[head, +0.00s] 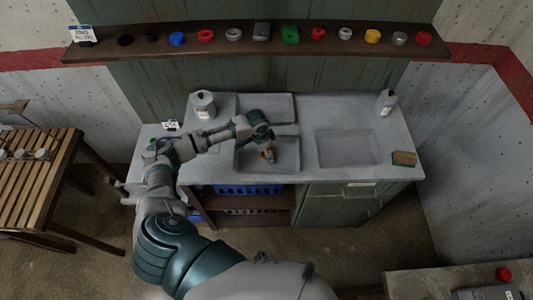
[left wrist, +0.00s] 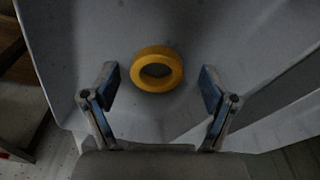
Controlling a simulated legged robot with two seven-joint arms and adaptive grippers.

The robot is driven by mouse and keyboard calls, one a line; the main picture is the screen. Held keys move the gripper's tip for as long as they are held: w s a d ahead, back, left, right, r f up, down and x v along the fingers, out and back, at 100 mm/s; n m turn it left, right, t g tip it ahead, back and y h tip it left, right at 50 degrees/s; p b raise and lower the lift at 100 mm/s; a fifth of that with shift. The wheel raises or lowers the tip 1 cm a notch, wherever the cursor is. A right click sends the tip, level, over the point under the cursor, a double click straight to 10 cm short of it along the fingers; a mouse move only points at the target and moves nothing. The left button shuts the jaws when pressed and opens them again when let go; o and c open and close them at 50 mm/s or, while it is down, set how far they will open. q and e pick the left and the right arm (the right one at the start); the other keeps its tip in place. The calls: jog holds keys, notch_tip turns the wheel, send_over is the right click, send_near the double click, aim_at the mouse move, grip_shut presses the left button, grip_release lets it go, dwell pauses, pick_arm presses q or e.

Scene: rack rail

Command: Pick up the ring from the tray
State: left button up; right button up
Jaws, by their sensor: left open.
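A yellow ring (left wrist: 157,69) lies flat on the grey tray (left wrist: 60,50) in the left wrist view. My left gripper (left wrist: 158,84) is open, one finger on each side of the ring. The ring is slightly beyond the fingertips in that view, and no contact shows. In the head view my left gripper (head: 267,150) is over the left front tray (head: 286,164) on the worktop. A small orange-yellow patch shows under it, with the ring mostly hidden. My right gripper is not in view.
The worktop (head: 305,116) also holds a white bottle (head: 203,105), another bottle (head: 386,102), a sponge-like block (head: 404,158) and an empty recessed tray (head: 346,147). A shelf (head: 330,47) with several coloured items runs behind. A slatted table (head: 35,170) stands left.

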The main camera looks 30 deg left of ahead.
pick_arm(q)
jog(key=shift+d+r, duration=0.1)
jog(key=c, duration=1.3)
jog(key=shift+o, duration=0.2)
